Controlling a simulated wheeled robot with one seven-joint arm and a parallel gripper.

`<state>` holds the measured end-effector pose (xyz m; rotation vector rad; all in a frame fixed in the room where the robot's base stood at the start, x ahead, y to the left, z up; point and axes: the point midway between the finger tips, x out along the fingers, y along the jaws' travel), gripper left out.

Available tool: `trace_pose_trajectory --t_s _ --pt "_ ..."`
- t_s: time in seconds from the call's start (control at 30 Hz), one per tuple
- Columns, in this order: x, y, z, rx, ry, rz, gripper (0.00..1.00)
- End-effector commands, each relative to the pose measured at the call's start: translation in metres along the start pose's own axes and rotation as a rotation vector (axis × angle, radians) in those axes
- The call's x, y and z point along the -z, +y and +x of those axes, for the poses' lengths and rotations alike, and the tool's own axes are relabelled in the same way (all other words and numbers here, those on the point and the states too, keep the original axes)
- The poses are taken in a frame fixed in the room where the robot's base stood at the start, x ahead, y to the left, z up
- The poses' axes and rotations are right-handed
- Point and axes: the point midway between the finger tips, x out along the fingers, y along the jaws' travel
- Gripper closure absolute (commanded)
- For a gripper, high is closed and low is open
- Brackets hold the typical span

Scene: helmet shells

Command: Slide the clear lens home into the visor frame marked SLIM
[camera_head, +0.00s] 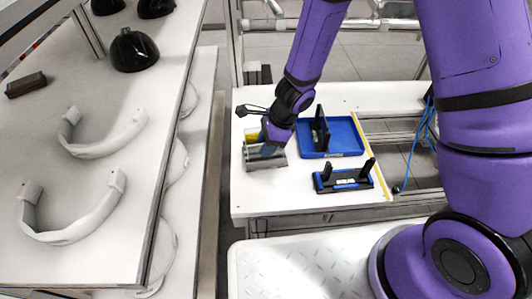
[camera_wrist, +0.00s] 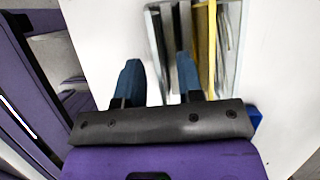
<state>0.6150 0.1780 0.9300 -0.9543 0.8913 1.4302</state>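My gripper (camera_head: 268,150) is low over the grey lens rack (camera_head: 264,165) at the left of the white table. In the wrist view its two blue fingers (camera_wrist: 160,85) stand apart, with nothing clearly held between them. The right finger overlaps the slotted rack (camera_wrist: 151,10); the left finger is outside it. A yellow lens (camera_wrist: 203,50) stands in the rack, with dark and clear strips beside it; I cannot tell which is the clear lens. One black visor frame (camera_head: 321,130) stands in the blue tray. Another black frame (camera_head: 343,178) stands on a blue-black base in front. Their markings are unreadable.
The blue tray (camera_head: 348,141) lies right of the rack, with a yellow strip (camera_head: 371,157) along the table beyond it. A side table at left holds black helmet shells (camera_head: 134,50) and white curved parts (camera_head: 72,222). The table front by the rack is clear.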

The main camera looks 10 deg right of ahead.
Motion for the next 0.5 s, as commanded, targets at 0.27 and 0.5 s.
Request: trace_pose_trajectory --t_s 0.27,0.5 --pt "0.000 -0.001 0.019 0.001 0.000 -0.001 0.66" --pt "0.000 -0.001 0.019 0.001 0.000 -0.001 0.66"
